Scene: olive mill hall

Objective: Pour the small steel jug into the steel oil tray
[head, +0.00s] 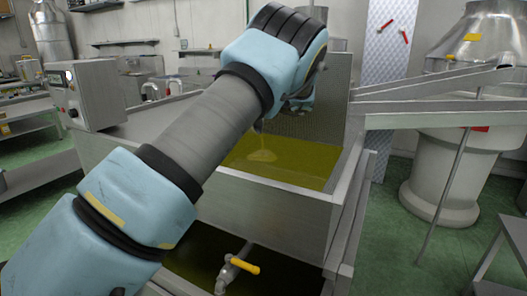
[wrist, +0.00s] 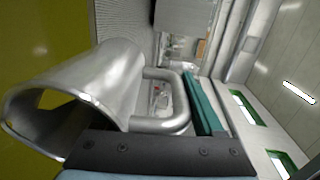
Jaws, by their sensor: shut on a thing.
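The small steel jug (wrist: 100,85) lies tipped over in the wrist view, its open mouth at the lower left over yellow-green oil. My gripper (wrist: 190,122) is shut on the jug's looped handle (wrist: 180,95). In the head view my wrist hides the jug. The steel oil tray (head: 265,205) is a large rectangular basin holding yellow-green oil. A thin stream falls from beneath my wrist into the oil and makes a pale ripple on its surface. The inside of the jug is only partly seen.
A yellow-handled tap (head: 244,266) sits low in front of the tray. A control box (head: 88,95) stands at the tray's left. A metal chute (head: 440,105) and a steel vessel (head: 450,170) are on the right. Green floor shows between.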

